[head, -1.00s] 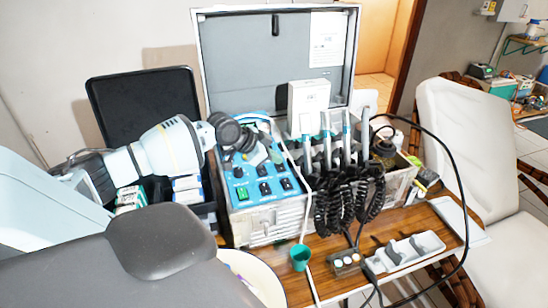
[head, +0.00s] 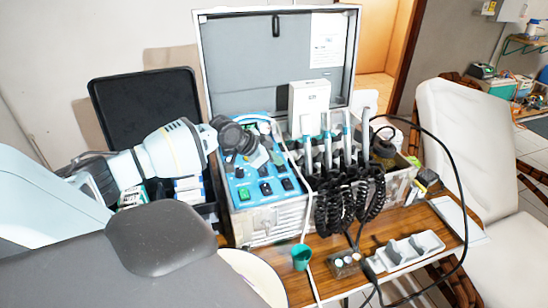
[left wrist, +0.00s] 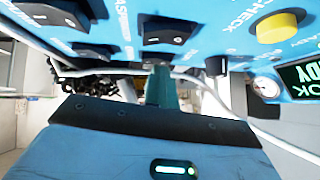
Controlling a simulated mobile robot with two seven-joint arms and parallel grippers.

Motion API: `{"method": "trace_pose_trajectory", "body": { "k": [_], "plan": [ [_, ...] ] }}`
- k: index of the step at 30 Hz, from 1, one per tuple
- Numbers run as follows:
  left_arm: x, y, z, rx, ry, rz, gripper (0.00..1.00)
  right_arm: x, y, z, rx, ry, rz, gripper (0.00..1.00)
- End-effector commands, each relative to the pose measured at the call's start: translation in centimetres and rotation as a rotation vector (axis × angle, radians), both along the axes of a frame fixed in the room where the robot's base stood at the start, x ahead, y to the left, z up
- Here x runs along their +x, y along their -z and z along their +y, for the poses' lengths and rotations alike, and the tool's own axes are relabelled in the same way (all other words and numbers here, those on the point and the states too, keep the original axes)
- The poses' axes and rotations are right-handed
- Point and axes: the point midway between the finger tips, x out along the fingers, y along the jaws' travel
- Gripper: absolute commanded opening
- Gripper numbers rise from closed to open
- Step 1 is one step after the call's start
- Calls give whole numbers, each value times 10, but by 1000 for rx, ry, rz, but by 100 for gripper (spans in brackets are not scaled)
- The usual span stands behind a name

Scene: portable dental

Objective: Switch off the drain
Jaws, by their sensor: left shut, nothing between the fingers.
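The dental unit has a blue control panel (head: 232,203) with black rocker switches (head: 266,188) and one green switch (head: 244,194) in the front row. My left gripper (head: 270,158) is over the back part of this panel, shut and empty, and hides some of its controls. In the left wrist view the panel (left wrist: 215,50) spans the top, with black rockers (left wrist: 170,29) close to the shut fingers (left wrist: 162,88). I cannot tell whether the fingers touch a switch. I cannot read a drain label. My right gripper is not in view.
An upright grey lid (head: 245,65) stands behind the panel. Handpieces with coiled black cords (head: 345,200) stand to its right. A teal cup (head: 301,257) and a pale foot control (head: 405,252) are on the wooden table (head: 435,215). A white chair (head: 460,140) is at the right.

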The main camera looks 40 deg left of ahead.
Motion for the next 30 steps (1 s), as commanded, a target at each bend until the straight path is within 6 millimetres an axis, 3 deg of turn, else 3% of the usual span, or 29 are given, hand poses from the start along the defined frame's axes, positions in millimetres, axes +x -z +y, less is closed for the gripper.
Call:
{"method": "trace_pose_trajectory", "body": {
  "k": [10, 24, 30],
  "plan": [
    [-6, 3, -12, -5, 5, 10, 0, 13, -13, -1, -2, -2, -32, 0],
    [-6, 3, -11, -4, 3, 7, 0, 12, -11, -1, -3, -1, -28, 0],
    [-27, -20, -4, 2, 5, 7, 0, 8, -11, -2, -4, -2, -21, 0]
  ]
}}
